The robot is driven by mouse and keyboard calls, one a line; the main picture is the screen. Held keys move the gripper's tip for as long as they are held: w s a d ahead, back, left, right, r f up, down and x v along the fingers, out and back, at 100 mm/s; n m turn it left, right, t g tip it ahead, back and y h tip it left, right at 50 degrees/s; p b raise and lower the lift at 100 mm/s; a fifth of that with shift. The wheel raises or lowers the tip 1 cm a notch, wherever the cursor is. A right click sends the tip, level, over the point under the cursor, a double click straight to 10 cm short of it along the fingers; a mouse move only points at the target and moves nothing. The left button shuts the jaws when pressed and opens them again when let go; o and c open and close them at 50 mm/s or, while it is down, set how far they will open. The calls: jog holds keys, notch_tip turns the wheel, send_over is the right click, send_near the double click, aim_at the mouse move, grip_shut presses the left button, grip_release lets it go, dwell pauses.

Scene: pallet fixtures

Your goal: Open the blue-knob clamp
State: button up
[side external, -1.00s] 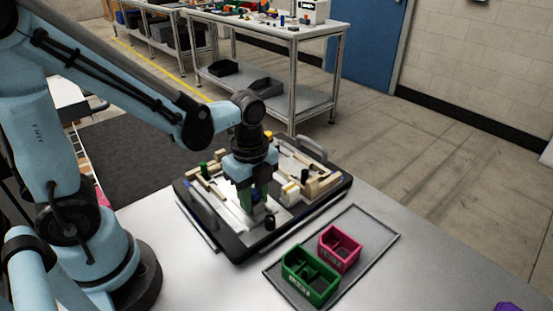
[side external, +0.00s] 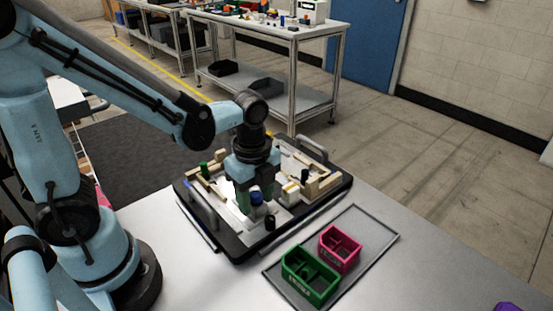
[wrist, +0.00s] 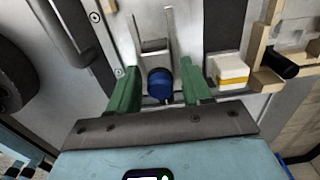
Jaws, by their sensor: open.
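The blue knob (side external: 257,197) shows between my gripper's green fingers in the side view. In the wrist view the blue knob (wrist: 160,84) sits at the near end of a silver two-pronged clamp arm (wrist: 152,58). My gripper (wrist: 160,82) is open, with one green finger on each side of the knob and visible gaps between. The gripper (side external: 257,200) points down over the pallet (side external: 228,246). Whether the fingertips are level with the knob is hard to tell.
A yellow-and-white block (wrist: 231,72) and a black cylinder (wrist: 279,63) by tan blocks lie right of the fingers. Green (side external: 311,277) and pink (side external: 340,249) bins stand on a tray in front.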

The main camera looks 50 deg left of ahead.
jog(key=shift+r, duration=3.9)
